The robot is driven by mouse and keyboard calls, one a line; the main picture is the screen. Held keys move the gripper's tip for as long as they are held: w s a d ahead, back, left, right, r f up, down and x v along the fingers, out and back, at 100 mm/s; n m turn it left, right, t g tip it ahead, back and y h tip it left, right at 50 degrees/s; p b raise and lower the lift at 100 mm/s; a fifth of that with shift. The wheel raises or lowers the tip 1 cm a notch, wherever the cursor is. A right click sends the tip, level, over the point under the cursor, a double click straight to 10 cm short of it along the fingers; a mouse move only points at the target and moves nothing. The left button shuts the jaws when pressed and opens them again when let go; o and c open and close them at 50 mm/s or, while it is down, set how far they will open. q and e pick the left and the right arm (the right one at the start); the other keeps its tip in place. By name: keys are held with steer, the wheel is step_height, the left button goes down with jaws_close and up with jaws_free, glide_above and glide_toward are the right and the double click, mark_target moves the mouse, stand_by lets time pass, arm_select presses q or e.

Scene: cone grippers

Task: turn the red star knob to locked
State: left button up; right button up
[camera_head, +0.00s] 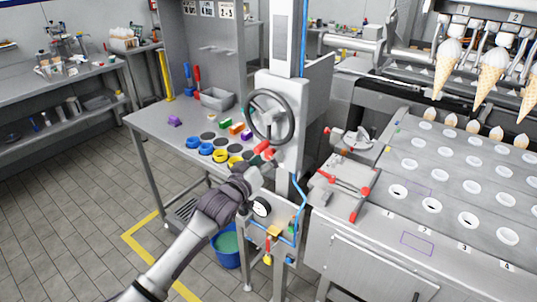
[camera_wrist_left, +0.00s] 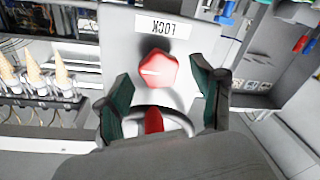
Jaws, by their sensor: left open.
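The red star knob (camera_wrist_left: 157,70) sits on a pale panel in the left wrist view, with a short white mark on its face pointing to the left. A white label reading LOCK (camera_wrist_left: 154,27) shows upside down just above it. My left gripper (camera_wrist_left: 160,85) is open, with one dark green finger on each side of the knob and visible gaps to it. In the head view my left gripper (camera_head: 252,180) is at the front of the grey column below the handwheel, by a red part (camera_head: 264,148) that looks like the knob. My right gripper is not seen.
A dark handwheel (camera_head: 270,116) is just above my left gripper. A red part (camera_wrist_left: 153,122) shows below the knob between the fingers. A blue bucket (camera_head: 227,246) is below.

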arm_select(q)
steer(key=shift+w+d, duration=0.35)
steer(key=shift+w, duration=0.2)
steer(key=c, duration=1.1)
